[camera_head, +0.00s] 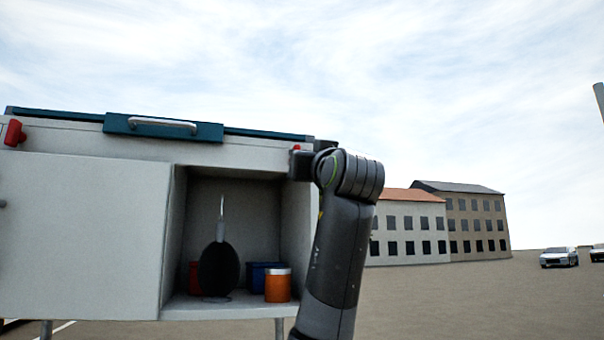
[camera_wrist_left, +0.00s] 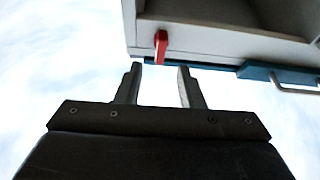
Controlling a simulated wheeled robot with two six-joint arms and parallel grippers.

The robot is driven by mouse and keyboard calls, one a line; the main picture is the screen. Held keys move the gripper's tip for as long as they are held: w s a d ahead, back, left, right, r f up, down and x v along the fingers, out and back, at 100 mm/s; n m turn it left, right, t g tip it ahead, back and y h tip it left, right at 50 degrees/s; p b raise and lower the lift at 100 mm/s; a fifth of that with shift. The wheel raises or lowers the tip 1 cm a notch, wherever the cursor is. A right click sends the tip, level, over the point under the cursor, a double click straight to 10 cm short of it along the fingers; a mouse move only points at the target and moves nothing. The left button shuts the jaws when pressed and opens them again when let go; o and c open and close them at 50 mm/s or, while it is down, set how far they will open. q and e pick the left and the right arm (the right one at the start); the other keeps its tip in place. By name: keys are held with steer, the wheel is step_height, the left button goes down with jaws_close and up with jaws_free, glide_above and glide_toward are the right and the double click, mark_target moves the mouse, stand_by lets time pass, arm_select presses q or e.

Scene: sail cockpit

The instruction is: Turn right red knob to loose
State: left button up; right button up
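The right red knob (camera_head: 297,148) is on the cabinet's upper front edge, near its right end. Only a small red part shows above my left gripper (camera_head: 303,164) in the head view. In the left wrist view the knob (camera_wrist_left: 160,45) is a narrow red handle on the pale front. It appears just beyond the open fingertips of my left gripper (camera_wrist_left: 160,68), roughly centred between them. The space between the fingers is empty, and no contact with the knob shows. My right gripper is not in view.
A second red knob (camera_head: 14,132) is at the cabinet's left end. The teal lid (camera_head: 118,124) has a metal handle (camera_head: 163,124). An open compartment holds a dark round paddle-like item (camera_head: 219,268), an orange container (camera_head: 278,286) and a blue one (camera_head: 257,275). Buildings and cars are far off.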

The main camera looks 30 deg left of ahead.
arm_select(q)
steer(key=b+v, duration=0.3)
steer(key=v, duration=0.6)
steer(key=shift+s+d+f+b, duration=0.15)
steer(key=shift+d+b, duration=0.05)
steer(key=shift+b, duration=0.15)
